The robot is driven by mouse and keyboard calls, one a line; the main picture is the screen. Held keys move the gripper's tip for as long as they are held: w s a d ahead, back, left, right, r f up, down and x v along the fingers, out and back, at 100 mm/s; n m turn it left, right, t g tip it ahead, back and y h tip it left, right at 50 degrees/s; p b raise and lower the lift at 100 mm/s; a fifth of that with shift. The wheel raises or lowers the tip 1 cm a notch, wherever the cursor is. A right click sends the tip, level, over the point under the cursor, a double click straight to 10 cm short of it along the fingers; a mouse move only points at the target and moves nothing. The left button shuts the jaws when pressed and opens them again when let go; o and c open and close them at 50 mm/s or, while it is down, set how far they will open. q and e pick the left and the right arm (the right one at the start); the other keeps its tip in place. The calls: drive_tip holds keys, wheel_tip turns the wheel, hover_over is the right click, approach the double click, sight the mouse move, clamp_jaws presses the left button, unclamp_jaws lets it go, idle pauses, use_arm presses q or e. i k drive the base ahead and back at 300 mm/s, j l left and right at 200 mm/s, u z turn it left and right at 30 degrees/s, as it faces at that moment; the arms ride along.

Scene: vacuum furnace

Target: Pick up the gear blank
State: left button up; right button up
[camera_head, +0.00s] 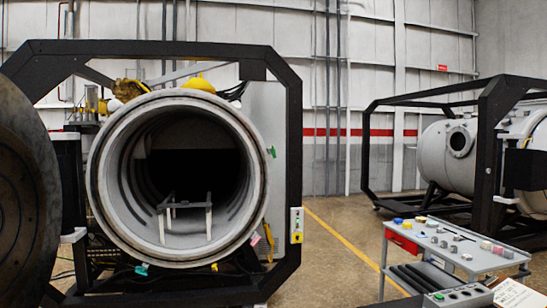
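Neither of my grippers shows in the head view. A grey cart (425,247) stands at the lower right with several small parts on its top. Some are grey metal pieces (454,249), others are blue, yellow or pinkish. They are too small for me to tell which one is the gear blank. The vacuum furnace (258,180) stands open at the left, with a dark round chamber. Inside it is a small metal rack (188,207) on legs, with no part visible on it.
The round furnace door (25,190) is swung open at the left edge. A black frame (292,150) surrounds the furnace. A second furnace (448,155) stands behind the cart. Bare floor with a yellow line (340,237) lies between the furnace and the cart.

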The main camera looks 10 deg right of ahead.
sight(466, 256)
drive_tip(key=z, duration=1.65)
drive_tip(key=i+l+z, duration=0.1)
drive_tip(key=l, duration=0.25)
drive_tip(key=i+l+z, duration=0.1)
drive_tip(key=l, duration=0.25)
drive_tip(key=i+l+z, duration=0.2)
drive_tip(key=i+l, duration=0.15)
drive_tip(key=l, duration=0.25)
drive_tip(key=i+l+z, duration=0.3)
drive_tip(key=i, duration=0.2)
drive_tip(key=i+l+z, duration=0.35)
drive_tip(key=i, duration=0.2)
drive_tip(key=i+z, duration=0.3)
drive_tip(key=i, duration=0.25)
drive_tip(key=i+u, duration=0.15)
drive_tip(key=i, duration=0.4)
drive_tip(key=i+l+u, duration=0.1)
drive_tip(key=i, duration=0.45)
drive_tip(key=i+l+u, duration=0.15)
drive_tip(key=i, duration=0.45)
drive_tip(key=i+j+u, duration=0.2)
drive_tip(key=i+u, duration=0.25)
drive_tip(key=i+j+u, duration=0.1)
drive_tip(key=i+u, duration=0.2)
drive_tip(key=u, duration=0.15)
drive_tip(key=i+u, duration=0.45)
drive_tip(key=i+l+u, duration=0.25)
drive_tip(key=u, duration=0.2)
